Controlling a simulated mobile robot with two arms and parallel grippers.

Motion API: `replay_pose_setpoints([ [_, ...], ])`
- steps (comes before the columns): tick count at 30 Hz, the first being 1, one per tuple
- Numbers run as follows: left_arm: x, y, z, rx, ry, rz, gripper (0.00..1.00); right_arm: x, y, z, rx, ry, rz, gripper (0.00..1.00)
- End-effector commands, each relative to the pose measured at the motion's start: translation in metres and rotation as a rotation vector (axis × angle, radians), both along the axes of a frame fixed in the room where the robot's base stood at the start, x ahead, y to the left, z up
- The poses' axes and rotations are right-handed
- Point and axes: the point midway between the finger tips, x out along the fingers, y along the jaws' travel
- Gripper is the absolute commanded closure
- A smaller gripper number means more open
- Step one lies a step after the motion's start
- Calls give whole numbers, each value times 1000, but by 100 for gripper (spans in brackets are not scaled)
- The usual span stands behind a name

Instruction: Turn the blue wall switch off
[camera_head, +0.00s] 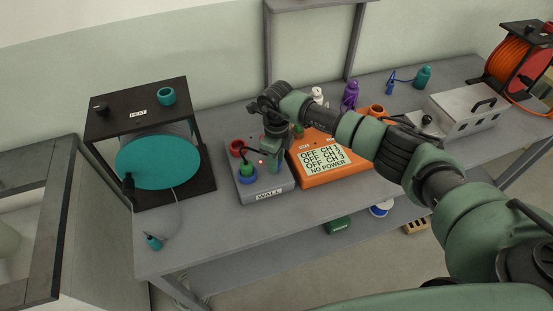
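The grey box labelled WALL (243,193) sits on the grey bench, left of the orange meter. On it I see a blue round part (247,180) with a green piece on top, a red round part (237,147) behind it, and a small red light (261,161). I cannot tell which part is the switch or how it is set. My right arm reaches in from the right. My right gripper (273,160) points down over the right part of the box, right of the blue part. Its fingertips are too small to tell their opening or contact. My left gripper is out of view.
The orange meter (330,178) stands close right of the box; its screen reads OFF CH and NO POWER. The black HEAT frame (140,113) with a teal disc stands left. Bottles, a grey metal case (462,117) and an orange cable reel (520,66) stand right.

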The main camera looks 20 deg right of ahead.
Motion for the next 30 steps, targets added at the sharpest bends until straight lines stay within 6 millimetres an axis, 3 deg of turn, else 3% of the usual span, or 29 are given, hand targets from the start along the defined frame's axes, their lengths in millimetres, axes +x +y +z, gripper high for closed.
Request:
replay_pose_setpoints([
  [8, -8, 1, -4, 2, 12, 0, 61, 1, 0, 0, 0, -3, 11, 100],
  [14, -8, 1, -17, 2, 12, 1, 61, 1, -1, -3, 0, -4, 77, 100],
  [30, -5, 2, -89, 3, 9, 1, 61, 3, -1, -5, -2, -6, 537, 100],
])
